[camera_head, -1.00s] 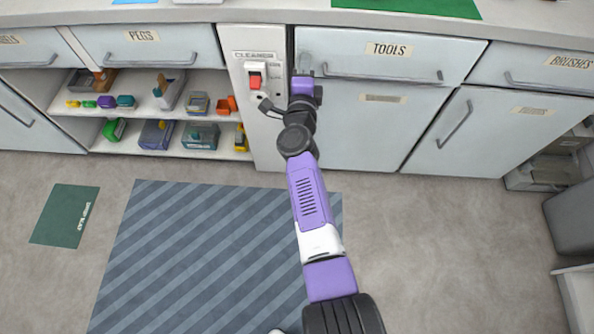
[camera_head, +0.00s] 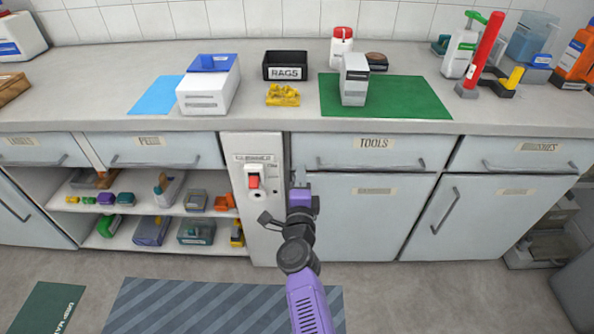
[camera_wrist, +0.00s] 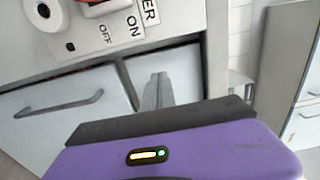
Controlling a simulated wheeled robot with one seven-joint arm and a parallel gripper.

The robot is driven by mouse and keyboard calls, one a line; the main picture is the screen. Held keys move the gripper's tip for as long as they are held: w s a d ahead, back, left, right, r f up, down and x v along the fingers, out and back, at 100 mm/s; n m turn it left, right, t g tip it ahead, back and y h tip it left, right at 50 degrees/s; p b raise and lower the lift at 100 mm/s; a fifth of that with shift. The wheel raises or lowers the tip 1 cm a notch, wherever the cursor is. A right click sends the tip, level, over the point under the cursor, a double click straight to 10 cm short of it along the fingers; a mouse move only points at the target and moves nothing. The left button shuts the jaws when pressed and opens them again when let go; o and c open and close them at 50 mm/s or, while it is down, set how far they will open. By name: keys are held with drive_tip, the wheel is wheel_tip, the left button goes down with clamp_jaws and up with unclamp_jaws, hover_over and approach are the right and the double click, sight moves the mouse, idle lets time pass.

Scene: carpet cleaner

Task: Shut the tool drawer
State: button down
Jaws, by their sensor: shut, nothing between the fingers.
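The tool drawer (camera_head: 340,150) has a pale grey front with a TOOLS label and a long bar handle. In the head view its front looks level with the neighbouring fronts, and I see no gap into it. My gripper (camera_head: 296,181) is at the drawer's lower left corner, beside the cleaner panel. Its fingers (camera_wrist: 157,92) are shut and empty, in front of a pale panel in the wrist view. I cannot tell whether they touch the drawer front.
The cleaner panel (camera_head: 254,215) with a red switch (camera_head: 253,182) stands just left of my gripper. The brushes drawer (camera_head: 520,155) is to the right. A green mat (camera_head: 415,97), a rags box (camera_head: 286,66) and bottles sit on the counter above. Open shelves (camera_head: 140,212) are to the left.

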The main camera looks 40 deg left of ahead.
drive_tip(key=p+v, duration=0.3)
drive_tip(key=v, duration=0.5)
drive_tip(key=shift+s+p, duration=0.25)
drive_tip(key=shift+p, duration=0.15)
drive_tip(key=shift+d+r, duration=0.1)
drive_tip(key=shift+d, duration=0.05)
